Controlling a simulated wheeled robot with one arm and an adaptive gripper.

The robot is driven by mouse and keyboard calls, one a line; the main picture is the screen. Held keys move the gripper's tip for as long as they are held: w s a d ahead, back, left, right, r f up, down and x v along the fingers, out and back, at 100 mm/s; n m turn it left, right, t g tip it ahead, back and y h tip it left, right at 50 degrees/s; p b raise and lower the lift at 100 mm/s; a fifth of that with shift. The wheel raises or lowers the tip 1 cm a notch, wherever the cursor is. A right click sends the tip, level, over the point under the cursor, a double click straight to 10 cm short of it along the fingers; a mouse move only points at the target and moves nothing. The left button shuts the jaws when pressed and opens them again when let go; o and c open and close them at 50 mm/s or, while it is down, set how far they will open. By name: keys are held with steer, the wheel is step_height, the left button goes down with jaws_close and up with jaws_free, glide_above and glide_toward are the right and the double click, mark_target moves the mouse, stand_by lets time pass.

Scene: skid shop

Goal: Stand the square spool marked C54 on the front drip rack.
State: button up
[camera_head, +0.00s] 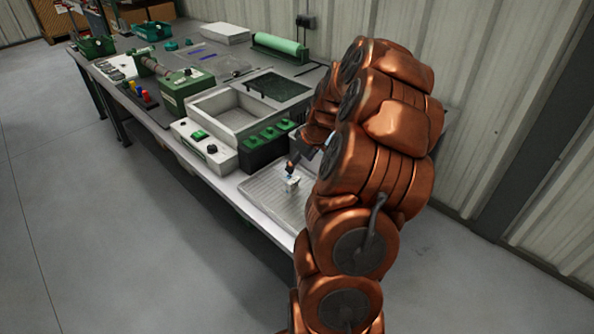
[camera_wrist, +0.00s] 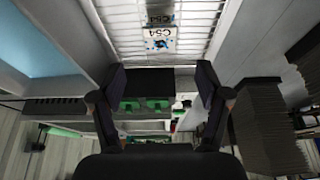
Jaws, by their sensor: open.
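The square spool marked C54 (camera_wrist: 158,38) is a small white block with blue marks, and its label is readable in the wrist view. It rests on the pale slatted drip rack (camera_wrist: 120,14). In the head view the spool (camera_head: 292,182) sits on the rack (camera_head: 262,187) at the near end of the bench. My gripper (camera_wrist: 160,76) is open and empty, with its two dark fingers wide apart. The spool is apart from the fingers, beyond their tips. In the head view my gripper (camera_head: 294,160) is just above and beside the spool, partly hidden by my arm.
A dark box with green tops (camera_head: 266,142) stands behind the rack. A white unit with green buttons (camera_head: 205,145) and an open grey basin (camera_head: 228,110) lie farther along. A green roll (camera_head: 279,46) is by the wall. Bare floor lies left of the bench.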

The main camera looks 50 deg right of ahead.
steer(key=s+a+r+g, duration=0.1)
steer(key=a+r, duration=0.2)
steer(key=a, duration=0.5)
steer(key=s+a+r+n+y, duration=0.1)
steer(key=a+r, duration=0.1)
steer(key=a, duration=0.5)
steer(key=s+a+r+g, duration=0.1)
steer(key=s+a+r, duration=0.15)
steer(key=a, duration=0.55)
steer(key=s+a+g, duration=0.2)
steer(key=s+a, duration=0.5)
steer(key=s, duration=0.4)
steer(key=s+a+r+g+h, duration=0.1)
steer(key=s+a+g, duration=0.1)
steer(key=s+a, duration=0.5)
steer(key=s, duration=0.3)
steer(key=shift+s+a+r+m, duration=0.2)
steer(key=shift+s+r+m, duration=0.05)
steer(key=shift+s+m, duration=0.15)
